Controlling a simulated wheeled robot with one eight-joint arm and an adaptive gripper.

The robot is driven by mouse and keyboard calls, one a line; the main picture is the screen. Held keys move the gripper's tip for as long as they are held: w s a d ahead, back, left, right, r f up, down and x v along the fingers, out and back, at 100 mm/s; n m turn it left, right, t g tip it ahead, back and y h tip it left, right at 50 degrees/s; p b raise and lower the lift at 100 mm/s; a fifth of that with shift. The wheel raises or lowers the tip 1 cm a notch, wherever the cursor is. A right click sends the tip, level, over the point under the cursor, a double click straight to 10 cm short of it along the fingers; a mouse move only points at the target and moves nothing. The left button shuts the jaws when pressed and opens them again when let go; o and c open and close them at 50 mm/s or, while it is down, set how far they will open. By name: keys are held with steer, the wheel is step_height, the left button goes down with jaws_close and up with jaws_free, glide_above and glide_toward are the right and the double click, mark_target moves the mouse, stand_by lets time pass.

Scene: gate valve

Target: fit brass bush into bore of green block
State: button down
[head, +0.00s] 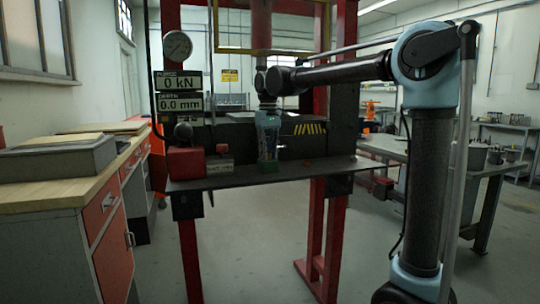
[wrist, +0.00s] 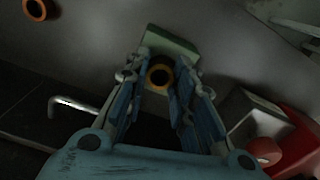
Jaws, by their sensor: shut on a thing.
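My gripper (head: 268,150) points down over the press table and is shut on the brass bush (wrist: 160,76). In the wrist view the bush shows as a ring with a dark hole between my fingertips (wrist: 159,88). The green block (wrist: 172,42) lies just beyond the bush in that view, partly covered by it and my fingers. In the head view the green block (head: 268,166) is a small patch under my gripper. I cannot tell whether the bush touches the block, and the bore is not visible.
An orange ring (wrist: 36,9) lies on the press table (head: 240,179); a hex key (wrist: 75,103) is nearer. A red box (head: 187,163) and a small grey block (head: 220,168) stand at the left. The press ram (head: 261,25) hangs above. Displays read 0 kN and 0.0 mm.

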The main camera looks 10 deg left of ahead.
steer(key=shift+s+d+f, duration=0.15)
steer(key=shift+s+f, duration=0.05)
steer(key=shift+f, duration=0.3)
steer(key=shift+s+d, duration=0.1)
steer(key=shift+s, duration=0.3)
steer(key=c, duration=1.4)
jaws_free()
steer(key=shift+s, duration=0.15)
steer(key=shift+o, duration=0.2)
steer(key=shift+w+a+f, duration=0.1)
steer(key=shift+w+f, duration=0.3)
steer(key=shift+w, duration=0.3)
steer(key=shift+w+a+f, duration=0.1)
steer(key=shift+w+f, duration=0.25)
steer(key=shift+w, duration=0.3)
steer(key=shift+s+r, duration=0.4)
steer(key=shift+s, duration=0.15)
steer(key=shift+s, duration=0.1)
steer(key=shift+r, duration=0.1)
